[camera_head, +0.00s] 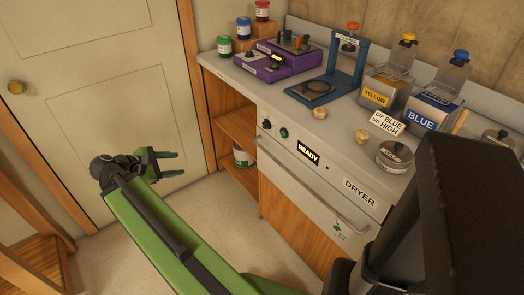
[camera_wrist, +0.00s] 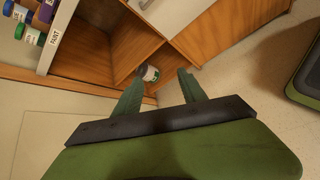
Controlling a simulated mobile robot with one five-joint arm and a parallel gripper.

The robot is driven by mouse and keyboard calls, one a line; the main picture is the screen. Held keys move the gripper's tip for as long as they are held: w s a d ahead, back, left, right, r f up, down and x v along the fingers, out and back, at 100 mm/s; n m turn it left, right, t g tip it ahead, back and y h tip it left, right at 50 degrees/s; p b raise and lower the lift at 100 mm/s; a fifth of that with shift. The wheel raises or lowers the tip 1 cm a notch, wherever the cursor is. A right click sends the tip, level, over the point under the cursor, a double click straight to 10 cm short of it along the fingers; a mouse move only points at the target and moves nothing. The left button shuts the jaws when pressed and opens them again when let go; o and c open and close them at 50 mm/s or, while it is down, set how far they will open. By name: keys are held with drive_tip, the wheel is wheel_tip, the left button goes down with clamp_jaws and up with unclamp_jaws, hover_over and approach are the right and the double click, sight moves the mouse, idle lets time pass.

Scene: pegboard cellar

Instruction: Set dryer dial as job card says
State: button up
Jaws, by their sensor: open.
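The dryer (camera_head: 328,178) is a white drawer-like front below the counter, labelled DRYER. Its upper panel has a small black knob, the dial (camera_head: 266,124), at the left. Beside it are a green button or lamp (camera_head: 284,132) and a display reading READY (camera_head: 308,152). The dial's setting is too small to read. The job card (camera_head: 387,123) stands on the counter and reads DIP BLUE, DRY HIGH. My gripper (camera_head: 175,163) is open and empty, left of the dryer and apart from it. In the wrist view its two fingers (camera_wrist: 158,80) point toward the open shelves.
The counter (camera_head: 320,112) holds a purple device (camera_head: 275,62), a blue press (camera_head: 335,88), YELLOW (camera_head: 376,96) and BLUE (camera_head: 421,118) tanks and several paint jars. Open wooden shelves (camera_head: 237,128) hold a jar (camera_head: 243,157). A closed door (camera_head: 90,80) stands left; floor between is clear.

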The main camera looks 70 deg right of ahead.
drive_tip(key=s+d+f+n+g+h+b, duration=0.25)
drive_tip(key=s+d+b, duration=0.35)
drive_tip(key=s+d, duration=0.3)
drive_tip(key=n+g+h+b, duration=0.2)
drive_tip(key=g, duration=0.2)
approach(264, 125)
drive_tip(key=shift+t, duration=0.25)
drive_tip(key=x, duration=0.8)
drive_tip(key=shift+s+d, duration=0.2)
